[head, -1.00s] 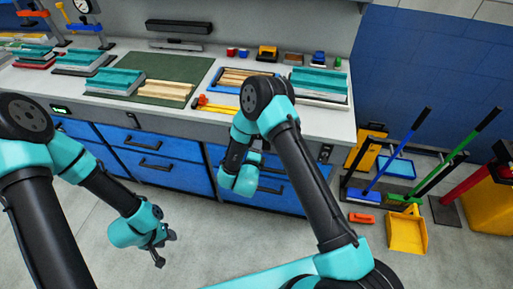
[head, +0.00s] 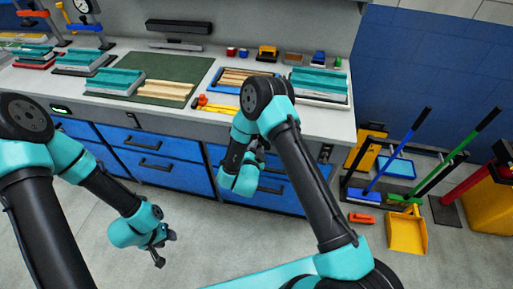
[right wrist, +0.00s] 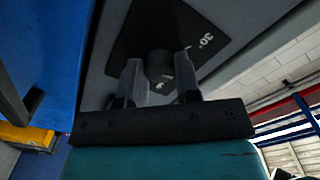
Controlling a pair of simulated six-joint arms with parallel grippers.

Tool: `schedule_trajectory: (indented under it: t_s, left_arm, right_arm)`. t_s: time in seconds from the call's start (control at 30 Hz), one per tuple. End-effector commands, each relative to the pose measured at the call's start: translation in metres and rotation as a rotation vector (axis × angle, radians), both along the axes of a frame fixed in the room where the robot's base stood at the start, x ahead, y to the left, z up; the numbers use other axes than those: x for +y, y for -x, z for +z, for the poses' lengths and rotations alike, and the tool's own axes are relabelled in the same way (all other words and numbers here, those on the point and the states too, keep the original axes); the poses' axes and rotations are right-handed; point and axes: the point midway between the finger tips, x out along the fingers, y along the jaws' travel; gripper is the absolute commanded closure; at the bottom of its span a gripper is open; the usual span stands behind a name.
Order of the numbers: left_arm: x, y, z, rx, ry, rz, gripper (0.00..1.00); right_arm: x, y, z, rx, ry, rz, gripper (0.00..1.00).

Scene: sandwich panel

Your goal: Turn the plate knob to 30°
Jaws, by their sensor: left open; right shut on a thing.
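The dark knob (right wrist: 158,68) shows in the right wrist view on a black plate (right wrist: 130,42). White "30°" lettering is on the plate, to the knob's upper right. A small white mark shows near the knob's lower edge. My right gripper (right wrist: 160,82) is shut on the knob, one finger on either side. In the head view, my right arm covers the knob and the right fingertips. My left gripper (head: 166,249) is open and empty, low above the floor in front of the drawers.
The counter (head: 240,120) holds teal-topped panels (head: 318,82), a green mat (head: 187,72) and small boxes. Blue drawers (head: 160,160) are below it. Brooms, a yellow dustpan (head: 407,232) and an orange block (head: 361,218) are on the right. The floor between my arms is clear.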

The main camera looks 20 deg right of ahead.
Motion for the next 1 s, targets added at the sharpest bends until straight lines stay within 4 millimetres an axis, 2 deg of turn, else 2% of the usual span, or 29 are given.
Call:
schedule_trajectory:
  t_s: [0.6, 1.0]
  left_arm:
    - [0.0000, 0.0000, 0.0000, 0.000, 0.000, 0.000, 0.57]
    - [0.0000, 0.0000, 0.0000, 0.000, 0.000, 0.000, 0.57]
  right_arm:
    - [0.0002, 0.0008, -0.0004, 0.271, 0.510, 0.000, 0.93]
    - [0.0003, 0.0008, -0.0004, 0.380, 0.716, 0.001, 0.93]
